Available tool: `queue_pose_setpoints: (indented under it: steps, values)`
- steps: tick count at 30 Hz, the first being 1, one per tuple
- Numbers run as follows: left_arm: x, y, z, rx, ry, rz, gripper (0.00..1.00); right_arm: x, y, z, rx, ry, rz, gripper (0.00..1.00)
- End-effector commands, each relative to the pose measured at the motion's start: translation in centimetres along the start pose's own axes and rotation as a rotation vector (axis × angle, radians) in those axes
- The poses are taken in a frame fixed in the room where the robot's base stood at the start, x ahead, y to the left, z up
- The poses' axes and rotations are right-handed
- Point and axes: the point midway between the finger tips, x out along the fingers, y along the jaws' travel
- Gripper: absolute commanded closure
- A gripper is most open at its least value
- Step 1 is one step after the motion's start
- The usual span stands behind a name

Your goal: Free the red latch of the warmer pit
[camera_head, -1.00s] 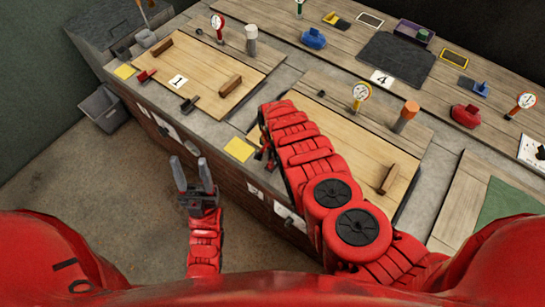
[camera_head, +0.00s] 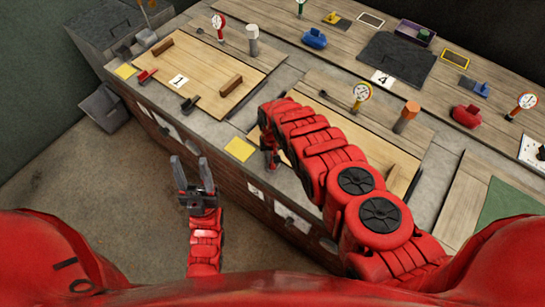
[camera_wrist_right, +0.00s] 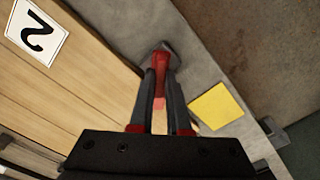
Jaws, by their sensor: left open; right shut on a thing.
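The red latch (camera_wrist_right: 160,62) sits on the grey counter beside the wooden cover (camera_wrist_right: 85,65) of the pit at the card marked 2, in the right wrist view. My right gripper (camera_wrist_right: 161,82) is shut on the latch's red handle, with one finger on each side. In the head view my right arm hides this latch and part of the cover (camera_head: 350,135). My left gripper (camera_head: 194,172) is open and empty, out in front of the counter over the floor.
A yellow square (camera_wrist_right: 215,107) lies near the latch on the counter. The cover at card 1 (camera_head: 179,81) has a red latch (camera_head: 146,76) and a black latch (camera_head: 190,104). A dial gauge (camera_head: 361,95) and an orange-topped shaker (camera_head: 407,115) stand behind my right arm.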

Motion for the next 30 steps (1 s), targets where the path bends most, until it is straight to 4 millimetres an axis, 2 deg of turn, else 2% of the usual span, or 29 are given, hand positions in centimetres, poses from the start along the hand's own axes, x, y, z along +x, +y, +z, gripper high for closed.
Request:
queue_pose_setpoints:
  steps: [18, 30]
  values:
    - [-2.4, 0.1, 0.4, 0.000, 0.000, 0.000, 0.50, 0.2, -0.1, 0.0, -0.568, 0.002, 0.001, 1.00]
    - [-3.5, 0.2, 0.6, 0.000, 0.000, 0.000, 0.50, 0.1, -0.3, 0.0, -0.803, 0.003, 0.001, 1.00]
